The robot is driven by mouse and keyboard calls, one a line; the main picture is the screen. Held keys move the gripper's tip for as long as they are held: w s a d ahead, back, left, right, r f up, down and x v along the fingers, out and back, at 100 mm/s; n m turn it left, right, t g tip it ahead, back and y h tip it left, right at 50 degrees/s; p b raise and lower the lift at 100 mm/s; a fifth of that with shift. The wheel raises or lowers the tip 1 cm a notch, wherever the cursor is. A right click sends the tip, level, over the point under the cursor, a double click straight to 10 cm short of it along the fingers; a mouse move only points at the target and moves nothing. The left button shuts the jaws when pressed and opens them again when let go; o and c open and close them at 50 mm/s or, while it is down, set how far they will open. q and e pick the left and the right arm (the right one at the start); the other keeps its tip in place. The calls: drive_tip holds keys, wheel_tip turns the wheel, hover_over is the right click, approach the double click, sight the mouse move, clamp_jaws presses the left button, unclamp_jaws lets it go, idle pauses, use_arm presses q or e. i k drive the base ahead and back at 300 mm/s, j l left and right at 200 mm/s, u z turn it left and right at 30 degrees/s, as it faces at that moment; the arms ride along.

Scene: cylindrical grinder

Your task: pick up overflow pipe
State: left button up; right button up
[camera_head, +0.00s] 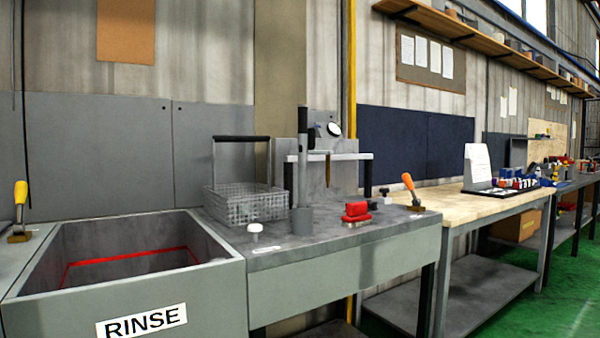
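A grey upright pipe (303,165) with a wider collar at its foot stands on the grey bench, right of the wire basket; it looks like the overflow pipe. Its top rises in front of the grey back panel, and its lower end meets the bench top. Neither of my grippers shows in the head view.
A rinse tank (130,225) with a red line inside is at the left. A wire basket (245,203), a white knob (255,230), a red-handled block (356,214) and an orange-handled brush (410,190) sit on the grey bench (340,250). A wooden-topped table (460,207) stands right.

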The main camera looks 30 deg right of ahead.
sight(302, 109)
drive_tip(key=l+z, duration=0.15)
drive_tip(key=l, duration=0.5)
drive_tip(key=i+l+z, duration=0.15)
drive_tip(key=l, duration=0.45)
